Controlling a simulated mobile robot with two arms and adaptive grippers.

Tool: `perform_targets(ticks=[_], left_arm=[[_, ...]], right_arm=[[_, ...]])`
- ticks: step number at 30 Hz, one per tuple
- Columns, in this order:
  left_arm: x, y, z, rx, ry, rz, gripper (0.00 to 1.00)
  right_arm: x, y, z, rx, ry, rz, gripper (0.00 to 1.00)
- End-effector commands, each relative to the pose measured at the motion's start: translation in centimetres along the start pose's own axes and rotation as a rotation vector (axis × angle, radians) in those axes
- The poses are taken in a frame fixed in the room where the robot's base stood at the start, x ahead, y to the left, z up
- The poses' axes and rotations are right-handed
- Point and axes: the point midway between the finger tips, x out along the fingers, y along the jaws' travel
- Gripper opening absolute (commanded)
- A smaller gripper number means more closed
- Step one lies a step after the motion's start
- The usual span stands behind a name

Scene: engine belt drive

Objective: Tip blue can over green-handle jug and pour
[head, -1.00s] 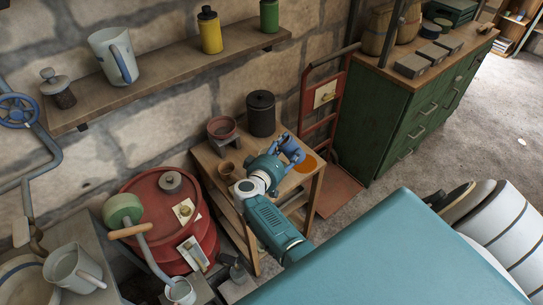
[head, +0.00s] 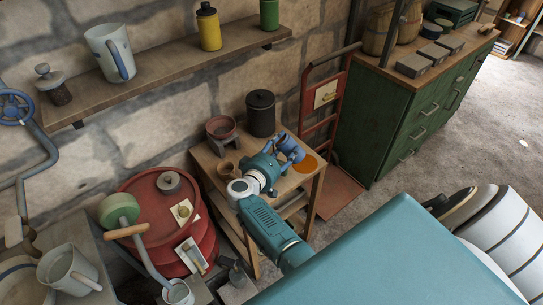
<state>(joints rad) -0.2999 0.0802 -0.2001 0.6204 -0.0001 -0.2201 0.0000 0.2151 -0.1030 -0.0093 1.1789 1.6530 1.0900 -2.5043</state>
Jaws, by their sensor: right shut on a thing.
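My right gripper (head: 281,156) is above the small wooden table, its arm reaching in from below. It is shut on a blue can (head: 290,146), which looks tilted; the fingers partly cover it. An orange round patch (head: 305,164) lies on the tabletop just right of and below the can. I cannot make out a jug with a green handle. A white jug with a blue handle (head: 109,53) stands on the wall shelf, and a grey jug (head: 68,269) stands at the lower left. My left gripper is out of view.

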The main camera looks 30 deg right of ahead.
Motion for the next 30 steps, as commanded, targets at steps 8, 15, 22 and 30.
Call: perform_targets(ticks=[8, 15, 22, 30], left_arm=[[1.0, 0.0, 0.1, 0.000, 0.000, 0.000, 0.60], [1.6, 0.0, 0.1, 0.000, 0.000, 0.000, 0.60], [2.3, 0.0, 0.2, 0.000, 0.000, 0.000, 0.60], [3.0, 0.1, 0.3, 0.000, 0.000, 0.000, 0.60]], right_arm=[[0.1, -0.3, 0.0, -0.029, 0.000, 0.014, 0.00], [0.1, -0.5, 0.0, -0.055, 0.000, 0.023, 0.00], [0.1, -0.7, 0.0, -0.079, -0.001, 0.032, 0.00], [0.1, -0.9, 0.0, -0.108, -0.002, 0.042, 0.00]])
